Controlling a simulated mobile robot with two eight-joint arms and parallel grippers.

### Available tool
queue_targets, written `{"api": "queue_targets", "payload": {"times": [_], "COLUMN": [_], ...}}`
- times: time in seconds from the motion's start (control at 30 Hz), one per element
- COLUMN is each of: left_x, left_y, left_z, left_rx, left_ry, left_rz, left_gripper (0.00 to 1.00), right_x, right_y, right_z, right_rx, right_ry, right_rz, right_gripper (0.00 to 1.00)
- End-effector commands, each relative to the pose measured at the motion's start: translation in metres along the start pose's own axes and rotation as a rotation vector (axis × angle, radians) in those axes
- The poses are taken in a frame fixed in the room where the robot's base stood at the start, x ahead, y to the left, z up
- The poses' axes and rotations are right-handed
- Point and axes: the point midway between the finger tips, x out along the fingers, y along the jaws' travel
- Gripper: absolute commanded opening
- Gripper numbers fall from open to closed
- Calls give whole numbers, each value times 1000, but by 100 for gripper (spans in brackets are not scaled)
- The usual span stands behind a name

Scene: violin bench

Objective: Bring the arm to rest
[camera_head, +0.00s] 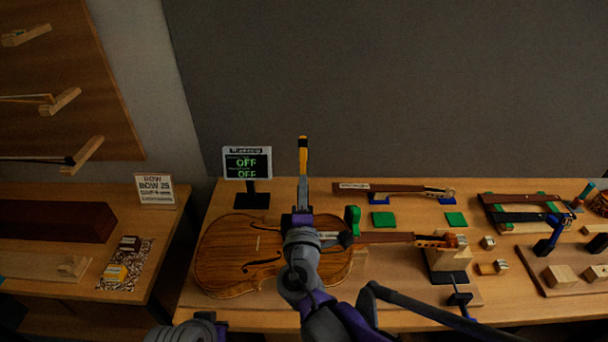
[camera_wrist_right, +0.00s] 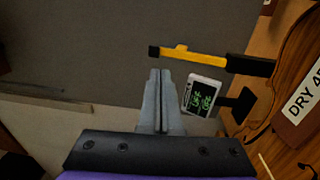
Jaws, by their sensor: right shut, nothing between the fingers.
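My right gripper (camera_head: 303,183) is in the middle of the head view, above the violin and pointing towards the back wall. In the right wrist view its two grey fingers (camera_wrist_right: 160,75) are together with nothing between them. The brown violin (camera_head: 225,255) lies flat on the bench under my right arm, which hides part of its body. The violin also shows at the right of the wrist view (camera_wrist_right: 285,65). My left gripper is not in view.
A yellow upright piece (camera_head: 303,147) with a black tip appears beyond the fingers. A small display reading OFF (camera_head: 247,163) stands at the back. Green pads (camera_head: 383,219), a violin neck (camera_head: 385,187) and wooden blocks (camera_head: 560,276) lie to the right. A side table (camera_head: 120,215) is left.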

Motion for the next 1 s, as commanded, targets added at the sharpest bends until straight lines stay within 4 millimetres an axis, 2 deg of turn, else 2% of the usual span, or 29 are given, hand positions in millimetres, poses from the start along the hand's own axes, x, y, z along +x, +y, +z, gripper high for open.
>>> {"api": "queue_targets", "payload": {"times": [0.1, 0.2, 0.47, 0.57, 0.67, 0.77, 0.8, 0.9, 1.0], "left_x": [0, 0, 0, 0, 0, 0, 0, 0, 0], "left_y": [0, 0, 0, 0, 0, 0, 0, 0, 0], "left_z": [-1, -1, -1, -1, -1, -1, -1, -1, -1], "left_rx": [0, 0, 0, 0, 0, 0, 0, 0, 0], "left_ry": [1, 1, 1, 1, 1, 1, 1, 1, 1], "left_rz": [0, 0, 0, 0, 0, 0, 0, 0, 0], "left_gripper": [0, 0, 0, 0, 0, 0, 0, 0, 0], "right_x": [-22, -33, -43, -42, -44, -52, -59, -84, -118], "right_y": [7, 11, 13, 11, 1, -20, -31, -62, -92], "right_z": [-1, -1, 0, 7, 36, 85, 107, 154, 187], "right_rx": [1, 1, 0, 15, 76, 198, 259, 429, 609], "right_ry": [3, 2, 0, -17, -86, -212, -272, -425, -566], "right_rz": [0, 0, 0, -13, -69, -173, -224, -354, -480], "right_gripper": [0, 0, 0, 0, 0, 0, 0, 0, 0]}}
